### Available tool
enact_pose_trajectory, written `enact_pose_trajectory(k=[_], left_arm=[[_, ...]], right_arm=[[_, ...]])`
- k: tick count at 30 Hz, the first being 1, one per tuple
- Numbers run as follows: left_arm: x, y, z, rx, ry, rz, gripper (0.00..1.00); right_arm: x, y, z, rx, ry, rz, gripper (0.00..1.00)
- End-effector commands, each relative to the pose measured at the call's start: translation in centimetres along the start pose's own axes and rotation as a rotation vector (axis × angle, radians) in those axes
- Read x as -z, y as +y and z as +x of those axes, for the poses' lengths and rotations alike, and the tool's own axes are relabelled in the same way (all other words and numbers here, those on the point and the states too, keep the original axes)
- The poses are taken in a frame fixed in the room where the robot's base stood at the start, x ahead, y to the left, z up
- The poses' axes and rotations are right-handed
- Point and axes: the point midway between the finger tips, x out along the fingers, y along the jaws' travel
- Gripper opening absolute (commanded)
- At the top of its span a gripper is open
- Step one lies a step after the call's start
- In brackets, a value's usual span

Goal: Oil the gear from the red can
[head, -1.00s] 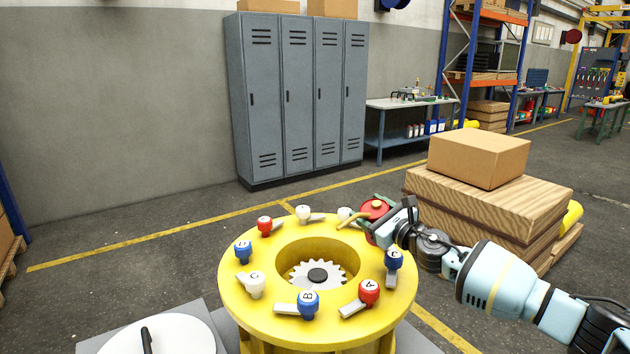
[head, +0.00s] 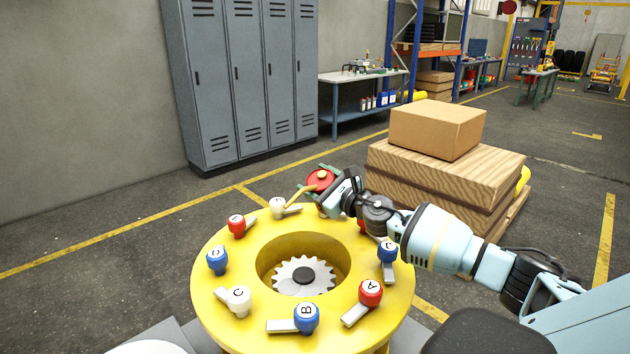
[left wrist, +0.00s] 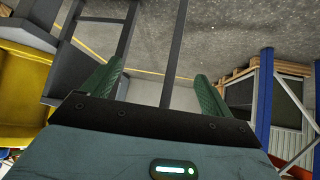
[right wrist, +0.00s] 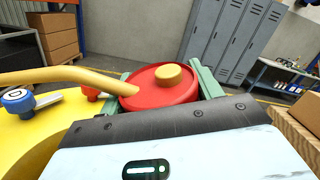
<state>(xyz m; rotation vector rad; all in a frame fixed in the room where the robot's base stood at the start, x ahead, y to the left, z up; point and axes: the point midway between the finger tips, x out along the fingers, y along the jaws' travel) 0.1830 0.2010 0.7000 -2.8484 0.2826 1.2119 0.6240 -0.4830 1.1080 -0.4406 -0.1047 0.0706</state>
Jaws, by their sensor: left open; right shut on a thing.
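A red oil can (head: 320,181) with a yellow cap and a long yellow spout is in my right gripper (head: 328,184). The right wrist view shows the can (right wrist: 165,92) between the green fingers, its spout (right wrist: 62,75) reaching left over the yellow ring. The can is held above the far right part of the yellow round stand (head: 212,309). The pale toothed gear (head: 290,274) sits in the stand's central hole, nearer the camera than the can. My left gripper (left wrist: 155,90) is open and empty in its wrist view; it is out of the head view.
Red, blue and white lettered knobs with levers ring the stand, such as the red knob A (head: 370,292) and blue knob B (head: 306,318). A cardboard box (head: 437,128) on wooden crates (head: 440,185) stands right behind the right arm. Grey lockers (head: 245,80) line the wall.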

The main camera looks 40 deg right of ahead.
Motion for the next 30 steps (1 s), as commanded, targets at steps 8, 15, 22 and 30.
enact_pose_trajectory(k=[8, 15, 22, 30], left_arm=[[-1.8, 0.1, 0.3, -0.005, -0.032, -0.002, 0.86], [-3.1, 0.3, 0.6, -0.009, -0.053, -0.005, 0.86], [-4.4, 0.4, 0.9, -0.012, -0.075, -0.008, 0.86], [-5.8, 0.6, 1.4, -0.015, -0.097, -0.014, 0.86]], right_arm=[[0.9, 0.5, -0.1, -0.001, -0.006, -0.056, 0.37], [1.3, 0.8, -0.1, 0.0, -0.018, -0.108, 0.37], [1.6, 1.0, -0.2, 0.0, -0.028, -0.158, 0.37], [2.2, 1.4, -0.3, -0.001, -0.04, -0.221, 0.37]])
